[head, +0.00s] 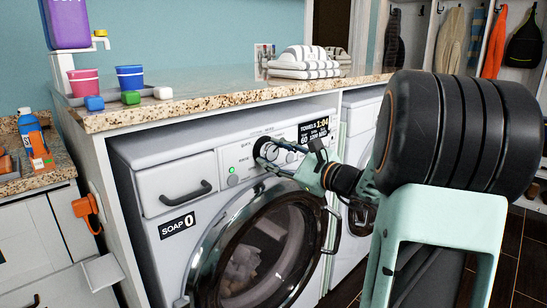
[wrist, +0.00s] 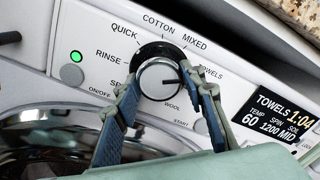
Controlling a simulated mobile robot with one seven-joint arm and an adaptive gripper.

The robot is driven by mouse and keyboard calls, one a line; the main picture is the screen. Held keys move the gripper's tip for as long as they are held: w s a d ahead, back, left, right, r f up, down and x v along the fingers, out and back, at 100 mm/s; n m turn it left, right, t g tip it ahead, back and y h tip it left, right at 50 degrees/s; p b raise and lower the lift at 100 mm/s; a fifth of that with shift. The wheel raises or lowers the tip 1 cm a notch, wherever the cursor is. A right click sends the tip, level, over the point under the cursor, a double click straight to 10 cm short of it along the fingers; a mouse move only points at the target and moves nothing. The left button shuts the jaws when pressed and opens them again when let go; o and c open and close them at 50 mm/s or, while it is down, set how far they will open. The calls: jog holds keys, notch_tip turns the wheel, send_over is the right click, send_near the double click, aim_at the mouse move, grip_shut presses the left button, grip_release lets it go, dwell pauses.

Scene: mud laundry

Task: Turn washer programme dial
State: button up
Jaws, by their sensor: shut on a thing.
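The washer's programme dial (wrist: 158,78) is a round silver knob with a black ring, ringed by labels such as QUICK, COTTON, MIXED, TOWELS and WOOL. Its dark pointer line points right, toward the TOWELS side. My gripper (wrist: 163,82) is shut on the dial, with one finger at its left and one at its right. In the head view the dial (head: 263,147) shows only partly behind my gripper (head: 270,157). The display (wrist: 272,115) reads TOWELS 1:04, TEMP 60, spin 1200, soil MID.
A lit green button (wrist: 75,57) sits left of the dial. The washer's round glass door (head: 262,255) is below my gripper, and the soap drawer (head: 178,186) is at its left. The granite counter (head: 230,97) overhangs the panel and holds folded striped towels (head: 305,62).

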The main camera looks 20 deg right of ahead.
jog(key=o, duration=1.2)
jog(key=shift+c, duration=0.2)
jog(key=v, duration=1.2)
jog(key=shift+a, duration=0.1)
